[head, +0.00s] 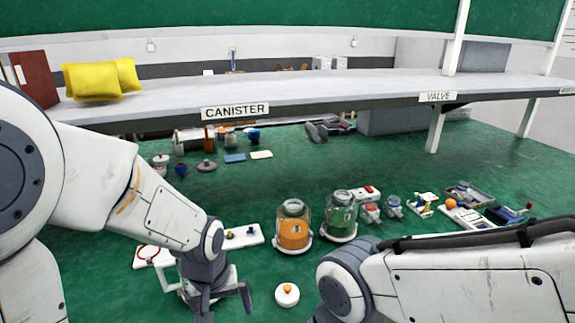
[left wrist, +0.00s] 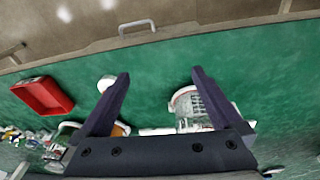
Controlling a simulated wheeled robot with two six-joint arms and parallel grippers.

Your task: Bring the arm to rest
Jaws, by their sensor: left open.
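My left gripper (head: 220,296) hangs low over the green table at the bottom left of the head view, fingers apart. My left arm (head: 165,205) reaches in from the left, bent downward at the wrist. My right arm (head: 470,275) lies across the bottom right, and its gripper is out of the picture. A white round piece with an orange knob (head: 287,294) sits on the table to the right of the left gripper, apart from it.
A jar with orange contents (head: 294,232) and one with green contents (head: 340,216) stand on white bases. A white plate (head: 246,236) with small parts lies behind the left gripper. A grey shelf (head: 330,88) spans the back. In the left wrist view a red tray (left wrist: 43,95) lies left.

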